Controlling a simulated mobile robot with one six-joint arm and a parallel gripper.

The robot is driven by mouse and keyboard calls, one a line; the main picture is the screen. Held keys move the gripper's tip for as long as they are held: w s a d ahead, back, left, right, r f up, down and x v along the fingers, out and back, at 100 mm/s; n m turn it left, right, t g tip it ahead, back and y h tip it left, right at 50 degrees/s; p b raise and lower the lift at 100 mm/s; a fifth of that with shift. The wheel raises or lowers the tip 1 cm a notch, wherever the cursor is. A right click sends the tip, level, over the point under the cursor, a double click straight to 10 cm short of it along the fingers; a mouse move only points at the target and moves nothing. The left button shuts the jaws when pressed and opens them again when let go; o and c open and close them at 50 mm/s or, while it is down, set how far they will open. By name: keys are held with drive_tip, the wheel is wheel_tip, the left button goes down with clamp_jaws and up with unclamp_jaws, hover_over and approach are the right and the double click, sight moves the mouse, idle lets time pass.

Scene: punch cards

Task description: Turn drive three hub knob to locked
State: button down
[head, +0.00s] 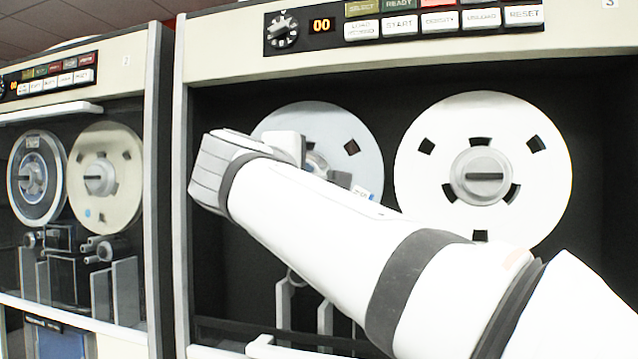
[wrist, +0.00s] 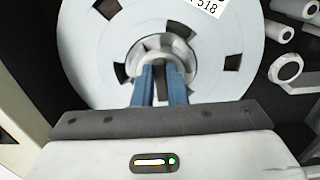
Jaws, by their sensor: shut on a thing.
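Drive three is the cabinet marked 3 at its top right in the head view. Its left reel (head: 345,125) is light grey-blue and partly hidden behind my arm; it also fills the wrist view (wrist: 90,60). The hub knob (wrist: 162,75) sits at the reel's centre, with its grip bar roughly upright in the wrist view. My gripper (wrist: 160,85) has its two blue fingers shut on that bar, one on each side. In the head view my wrist hides the fingers and most of the hub.
A white right reel (head: 483,165) has its hub bar lying level. Buttons and a dial (head: 282,30) line the panel above. Grey rollers (wrist: 287,68) stand right of the reel in the wrist view. Another drive (head: 75,180) with two reels stands at left.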

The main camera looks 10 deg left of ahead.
idle(0.4)
drive_tip(key=c, duration=1.5)
unclamp_jaws()
drive_tip(key=shift+o, duration=0.2)
drive_tip(key=s, duration=0.7)
drive_tip(key=shift+s+a+b, duration=0.3)
drive_tip(key=shift+s+b, duration=0.1)
drive_tip(key=shift+b, duration=0.05)
drive_tip(key=shift+f, duration=0.1)
